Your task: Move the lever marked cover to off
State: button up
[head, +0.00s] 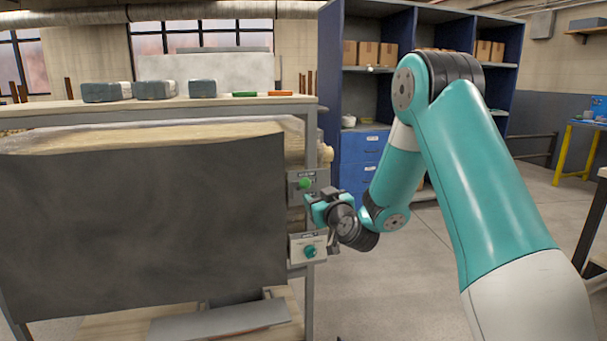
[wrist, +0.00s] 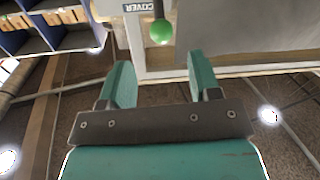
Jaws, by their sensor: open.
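The lever marked COVER shows at the top of the wrist view as a green ball knob (wrist: 161,31) on a short dark stem beside its label (wrist: 140,6). In the head view a green ball knob (head: 305,183) sits on a grey plate (head: 293,190) on the right post of the frame; its label is too small to read there. My gripper (wrist: 158,68) is open and empty, with the knob beyond its fingertips and apart from them. In the head view my gripper (head: 312,208) is just below and right of the knob and partly covers the plate.
A lighter plate (head: 296,243) with a teal knob (head: 310,251) is below, close to my gripper. A large dark panel (head: 150,220) fills the left. Blue shelves (head: 365,100) with boxes stand behind my arm. Open floor (head: 530,220) lies to the right.

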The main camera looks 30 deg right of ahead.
aim_at(304, 184)
jog(key=w+p, duration=0.1)
jog(key=w, duration=0.2)
jog(key=w+d+p, duration=0.1)
jog(key=w, duration=0.3)
jog(key=w+d+p, duration=0.1)
jog(key=w, duration=0.3)
jog(key=shift+p, duration=0.4)
